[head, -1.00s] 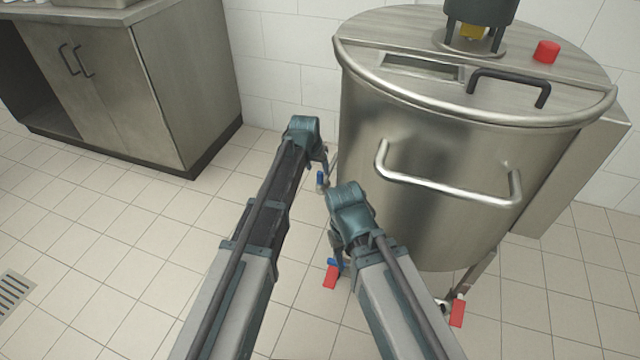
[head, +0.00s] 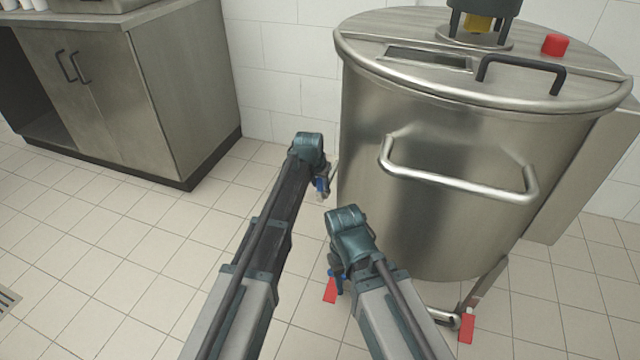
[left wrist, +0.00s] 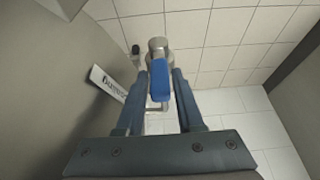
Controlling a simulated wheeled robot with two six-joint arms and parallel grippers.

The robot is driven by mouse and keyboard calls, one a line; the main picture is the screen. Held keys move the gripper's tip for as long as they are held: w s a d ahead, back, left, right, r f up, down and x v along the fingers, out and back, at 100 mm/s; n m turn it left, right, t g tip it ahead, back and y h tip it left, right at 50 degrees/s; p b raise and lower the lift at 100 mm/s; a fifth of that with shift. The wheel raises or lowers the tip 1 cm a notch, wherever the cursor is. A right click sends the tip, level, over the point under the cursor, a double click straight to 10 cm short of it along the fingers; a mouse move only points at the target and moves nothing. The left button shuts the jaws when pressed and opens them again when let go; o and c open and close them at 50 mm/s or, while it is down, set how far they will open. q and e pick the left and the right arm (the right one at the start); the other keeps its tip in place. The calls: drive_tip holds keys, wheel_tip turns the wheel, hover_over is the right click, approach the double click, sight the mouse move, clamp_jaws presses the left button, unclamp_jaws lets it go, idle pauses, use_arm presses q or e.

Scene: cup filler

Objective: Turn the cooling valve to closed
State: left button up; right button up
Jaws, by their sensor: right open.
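The cooling valve's blue handle (left wrist: 160,80) is in the left wrist view, on a grey metal fitting beside the tank wall. A white label (left wrist: 108,83) reading "Cooling" is on the wall left of it. In the head view my left gripper (head: 322,184) is low beside the tank's left side, where a bit of blue shows. My right gripper (head: 336,280) is lower and nearer, open, its fingers mostly hidden behind my arm.
The large steel tank (head: 440,220) fills the right, with a bar handle (head: 460,180) on its front and red pieces (head: 467,328) low by its feet. A steel cabinet (head: 150,100) stands at the left. The tiled floor between is clear.

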use_arm(q)
clamp_jaws()
idle(1.1)
